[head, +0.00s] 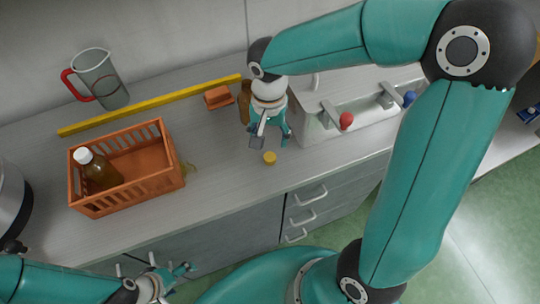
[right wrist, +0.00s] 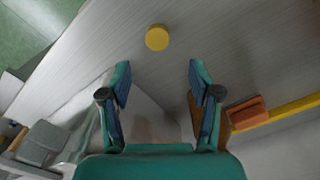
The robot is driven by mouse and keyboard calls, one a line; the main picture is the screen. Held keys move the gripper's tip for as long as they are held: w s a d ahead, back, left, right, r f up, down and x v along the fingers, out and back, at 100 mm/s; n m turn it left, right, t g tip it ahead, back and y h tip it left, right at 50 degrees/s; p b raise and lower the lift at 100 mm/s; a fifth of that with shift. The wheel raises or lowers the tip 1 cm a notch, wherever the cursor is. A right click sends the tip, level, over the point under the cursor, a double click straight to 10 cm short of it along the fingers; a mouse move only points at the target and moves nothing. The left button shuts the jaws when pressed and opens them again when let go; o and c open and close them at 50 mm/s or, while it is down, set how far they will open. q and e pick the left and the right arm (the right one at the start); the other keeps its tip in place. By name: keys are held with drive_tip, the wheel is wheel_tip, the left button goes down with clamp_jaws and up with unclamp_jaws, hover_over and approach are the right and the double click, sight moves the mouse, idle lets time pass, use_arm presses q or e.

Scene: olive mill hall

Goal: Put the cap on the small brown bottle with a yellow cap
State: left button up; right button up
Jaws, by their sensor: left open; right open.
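The yellow cap (head: 269,158) lies on the grey worktop, just in front of my right gripper (head: 271,141). In the right wrist view the cap (right wrist: 157,38) is apart from the open, empty fingers (right wrist: 160,75), beyond the tips and roughly centred between them. The small brown bottle (head: 244,97) stands behind and left of my right gripper, partly hidden by it. In the right wrist view a brown part of it (right wrist: 226,131) shows behind the right-hand finger. My left gripper (head: 168,265) is open and empty at the lower left, before the worktop's front edge.
An orange crate (head: 133,198) holds a bottle with a white cap (head: 97,169). An orange block (head: 217,97), a yellow bar (head: 150,104) and a red-handled jug (head: 101,80) are at the back. Worktop between crate and cap is mostly clear.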

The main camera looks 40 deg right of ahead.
sight(270, 155)
drive_tip(key=shift+f, duration=1)
drive_tip(key=shift+s+f+p, duration=0.15)
drive_tip(key=shift+f+p, duration=0.1)
drive_tip(key=shift+f, duration=1.05)
drive_tip(key=shift+s+f+p, duration=0.1)
drive_tip(key=shift+f+p, duration=0.15)
drive_tip(key=shift+f, duration=1.05)
drive_tip(key=c, duration=0.8)
